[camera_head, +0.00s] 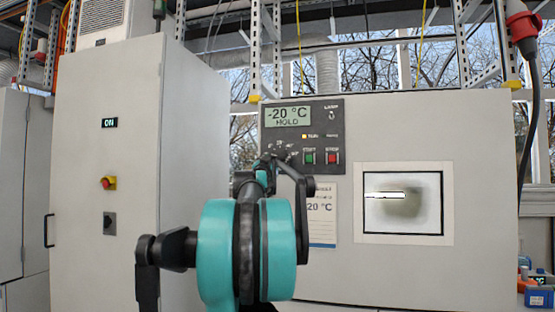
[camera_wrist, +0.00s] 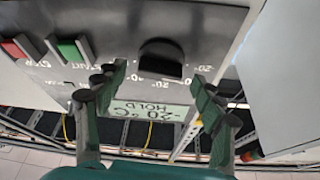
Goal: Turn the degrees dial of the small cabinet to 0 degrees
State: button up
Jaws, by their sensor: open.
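The small cabinet (camera_head: 450,125) stands at the right in the head view, with a dark control panel (camera_head: 335,150) whose display (camera_head: 288,116) reads -20 °C HOLD. The black degrees dial (camera_wrist: 161,58) shows in the wrist view, with degree marks around it. Its exact setting is hard to read. In the head view my arm hides most of the dial area. My gripper (camera_wrist: 158,73) is open and empty. Its two fingers show on either side of the dial in the picture. I cannot tell how far they are from it, and I see no clear contact.
A green START button (camera_head: 310,157) and a red STOP button (camera_head: 332,157) sit right of the dial area. A paper label (camera_head: 323,225) hangs below the panel. A window (camera_head: 403,205) is further right. A tall cabinet (camera_head: 100,240) stands at the left.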

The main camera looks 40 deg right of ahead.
jog(key=shift+x, duration=0.9)
jog(key=c, duration=1.2)
